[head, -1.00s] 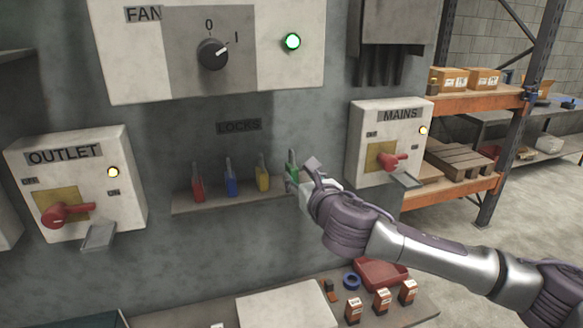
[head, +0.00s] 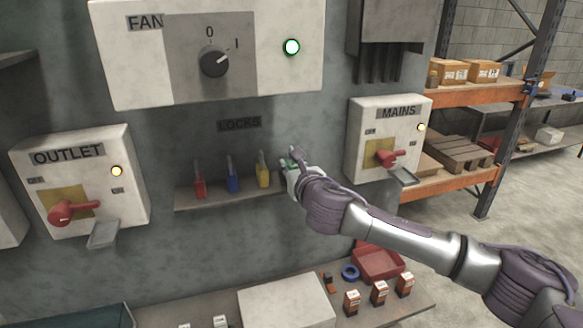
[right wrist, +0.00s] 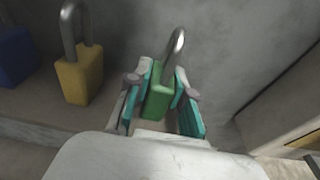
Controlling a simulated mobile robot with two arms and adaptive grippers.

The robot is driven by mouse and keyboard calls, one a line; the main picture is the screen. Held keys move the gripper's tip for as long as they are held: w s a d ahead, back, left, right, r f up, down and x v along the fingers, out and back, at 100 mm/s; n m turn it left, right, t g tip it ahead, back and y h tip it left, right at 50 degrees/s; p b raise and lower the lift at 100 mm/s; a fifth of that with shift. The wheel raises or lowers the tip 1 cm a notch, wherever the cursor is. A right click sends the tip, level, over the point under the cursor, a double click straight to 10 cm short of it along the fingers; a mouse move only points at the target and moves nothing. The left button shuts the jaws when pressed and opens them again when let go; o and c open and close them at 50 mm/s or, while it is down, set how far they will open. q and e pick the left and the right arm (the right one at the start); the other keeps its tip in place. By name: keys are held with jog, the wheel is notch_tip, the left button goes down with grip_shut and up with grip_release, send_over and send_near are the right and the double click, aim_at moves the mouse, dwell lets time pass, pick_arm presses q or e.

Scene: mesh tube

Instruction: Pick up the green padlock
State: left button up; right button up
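The green padlock (right wrist: 158,97) stands upright between the fingers of my right gripper in the right wrist view, its grey shackle pointing up. My right gripper (right wrist: 165,88) has a teal-padded finger on each side of it, with a small gap showing on the right side. The fingers look open around the lock; whether a pad touches it is unclear. In the head view my right gripper (head: 289,168) is at the right end of the lock shelf (head: 228,199) and hides most of the green padlock. My left gripper is not in view.
A yellow padlock (head: 262,176), blue padlock (head: 231,183) and red padlock (head: 199,187) stand left of the gripper, the yellow one nearest. The MAINS box (head: 366,135) is close on the right. The FAN panel (head: 130,60) is above. A bench with boxes is below.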

grip_shut()
